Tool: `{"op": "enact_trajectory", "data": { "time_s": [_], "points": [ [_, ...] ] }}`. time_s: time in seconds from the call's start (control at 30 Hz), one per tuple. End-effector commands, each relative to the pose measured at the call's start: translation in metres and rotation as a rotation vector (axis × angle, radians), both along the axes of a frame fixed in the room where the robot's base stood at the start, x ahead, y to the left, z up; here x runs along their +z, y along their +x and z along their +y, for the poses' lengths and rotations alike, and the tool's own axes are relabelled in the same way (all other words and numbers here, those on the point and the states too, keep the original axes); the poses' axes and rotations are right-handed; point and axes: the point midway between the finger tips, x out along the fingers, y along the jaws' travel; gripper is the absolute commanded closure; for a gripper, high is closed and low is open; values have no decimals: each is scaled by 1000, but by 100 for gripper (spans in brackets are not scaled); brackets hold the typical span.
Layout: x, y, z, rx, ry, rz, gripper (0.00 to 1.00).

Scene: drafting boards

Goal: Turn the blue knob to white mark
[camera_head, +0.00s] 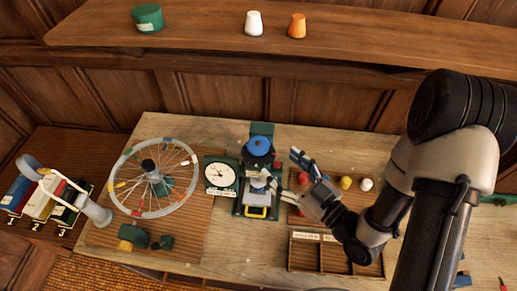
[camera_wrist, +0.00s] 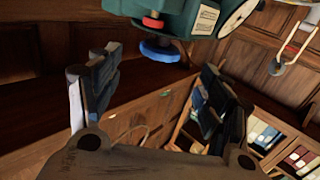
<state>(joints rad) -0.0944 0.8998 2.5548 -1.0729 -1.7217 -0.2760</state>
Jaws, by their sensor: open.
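The blue knob (camera_head: 259,146) sits on top of a dark round body on the green device (camera_head: 263,128) at mid-table. In the wrist view a blue disc (camera_wrist: 160,51), which looks like this knob, shows on the green housing (camera_wrist: 180,12). I cannot make out a white mark beside the knob. My gripper (camera_head: 287,171) is open and empty, to the lower right of the knob and apart from it. In the wrist view my gripper (camera_wrist: 160,68) has its fingers spread, with the blue disc between them in the picture and beyond the tips.
A white-faced clock dial (camera_head: 219,174) and a spoked wheel (camera_head: 155,178) stand left of the device. Red, yellow and white knobs (camera_head: 345,183) and a wooden compartment tray (camera_head: 320,255) lie right. A shelf (camera_head: 200,30) runs behind.

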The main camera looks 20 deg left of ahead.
Motion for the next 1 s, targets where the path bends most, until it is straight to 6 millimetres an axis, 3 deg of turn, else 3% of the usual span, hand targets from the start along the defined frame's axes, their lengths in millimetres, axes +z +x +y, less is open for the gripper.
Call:
{"op": "enact_trajectory", "data": {
  "time_s": [0.3,0.5,0.9,1.0],
  "points": [
    [2,24,59,5,4,-2,29],
    [1,35,82,3,3,0,29],
    [0,39,89,-1,3,2,29],
    [0,39,88,-1,3,2,34]
  ]
}}
